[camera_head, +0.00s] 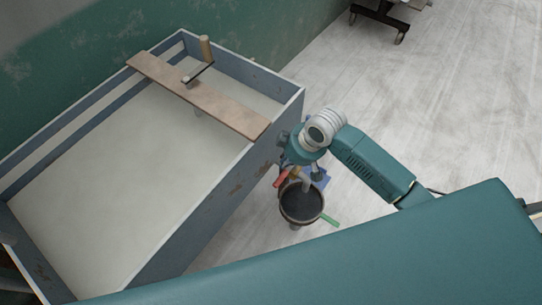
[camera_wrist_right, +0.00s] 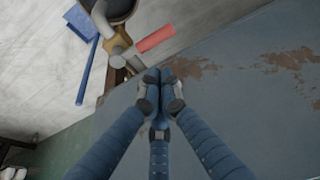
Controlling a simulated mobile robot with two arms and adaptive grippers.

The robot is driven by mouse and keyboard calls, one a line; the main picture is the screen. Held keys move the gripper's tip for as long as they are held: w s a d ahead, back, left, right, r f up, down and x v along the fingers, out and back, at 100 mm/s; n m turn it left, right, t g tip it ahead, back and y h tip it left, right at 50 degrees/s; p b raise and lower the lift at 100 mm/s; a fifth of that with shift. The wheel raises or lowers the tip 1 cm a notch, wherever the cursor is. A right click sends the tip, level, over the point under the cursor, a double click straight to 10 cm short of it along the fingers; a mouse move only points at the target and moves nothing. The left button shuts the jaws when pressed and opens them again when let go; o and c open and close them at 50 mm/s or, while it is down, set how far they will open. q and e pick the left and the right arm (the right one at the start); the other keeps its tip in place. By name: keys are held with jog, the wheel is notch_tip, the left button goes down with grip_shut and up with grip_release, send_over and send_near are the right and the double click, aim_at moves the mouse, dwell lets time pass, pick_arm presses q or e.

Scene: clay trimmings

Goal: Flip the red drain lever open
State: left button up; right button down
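The red drain lever (camera_head: 282,178) sticks out beside the outer wall of the basin (camera_head: 215,212), low down near its corner. In the right wrist view the red lever (camera_wrist_right: 156,39) lies just beyond my fingertips, next to a brass-coloured valve (camera_wrist_right: 119,42) on a grey pipe. My right gripper (camera_wrist_right: 160,82) has its blue fingertips drawn together with nothing between them. It is close to the basin wall and appears apart from the lever. In the head view its fingers are mostly hidden by my wrist. My left gripper is not in view.
A dark bucket (camera_head: 302,203) stands on the floor below the valve, with a green handle (camera_head: 330,220) beside it. A blue dustpan-like thing (camera_wrist_right: 80,24) lies nearby. A plank (camera_head: 200,95) with a wooden-handled tool (camera_head: 206,50) spans the basin.

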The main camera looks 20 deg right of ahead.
aim_at(286, 172)
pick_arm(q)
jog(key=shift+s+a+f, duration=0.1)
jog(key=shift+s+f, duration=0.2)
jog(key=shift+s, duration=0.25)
pick_arm(e)
jog(key=x, duration=0.8)
jog(key=shift+a+f, duration=0.3)
jog(key=shift+a, duration=0.1)
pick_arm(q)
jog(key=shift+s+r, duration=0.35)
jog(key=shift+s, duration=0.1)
pick_arm(e)
jog(key=shift+s+d+n, duration=0.2)
jog(key=shift+s+n, duration=0.15)
jog(key=shift+n, duration=0.45)
